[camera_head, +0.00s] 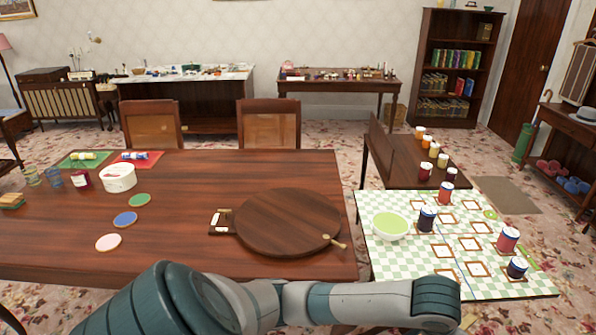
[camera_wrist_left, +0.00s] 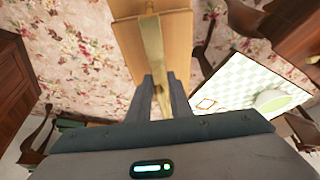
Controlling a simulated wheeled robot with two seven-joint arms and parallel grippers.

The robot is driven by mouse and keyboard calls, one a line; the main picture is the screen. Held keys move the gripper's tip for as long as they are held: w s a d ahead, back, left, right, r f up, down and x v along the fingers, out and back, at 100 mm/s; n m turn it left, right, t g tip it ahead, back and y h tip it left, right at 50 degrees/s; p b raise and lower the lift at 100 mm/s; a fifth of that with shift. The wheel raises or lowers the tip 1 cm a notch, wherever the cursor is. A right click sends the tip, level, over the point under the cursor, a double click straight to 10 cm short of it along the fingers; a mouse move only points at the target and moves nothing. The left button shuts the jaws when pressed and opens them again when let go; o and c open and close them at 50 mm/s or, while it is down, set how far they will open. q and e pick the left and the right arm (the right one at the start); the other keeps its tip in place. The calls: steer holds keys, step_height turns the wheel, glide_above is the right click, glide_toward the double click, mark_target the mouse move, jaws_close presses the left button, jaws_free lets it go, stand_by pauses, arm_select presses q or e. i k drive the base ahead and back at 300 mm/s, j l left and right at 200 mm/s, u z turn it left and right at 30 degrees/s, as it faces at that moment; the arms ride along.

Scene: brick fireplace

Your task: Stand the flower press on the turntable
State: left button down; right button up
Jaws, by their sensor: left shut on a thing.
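The flower press (camera_wrist_left: 180,42) appears to be the tan wooden piece with a pale strip in the left wrist view. My left gripper (camera_wrist_left: 161,86) is shut on its narrow near end, and the press extends away beyond the fingertips. In the head view my left arm crosses the front to the lower right; its gripper and the press cannot be made out there. The turntable (camera_head: 287,222) is a round dark wooden disc lying flat on the brown table, with nothing on top. My right gripper is not in view.
The brown table (camera_head: 190,185) also holds a white tub (camera_head: 118,178), coloured discs and cups. A wooden stick (camera_head: 335,242) lies at the turntable's right edge.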

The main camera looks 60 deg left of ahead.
mark_target(277, 217)
steer(key=u, duration=1.45)
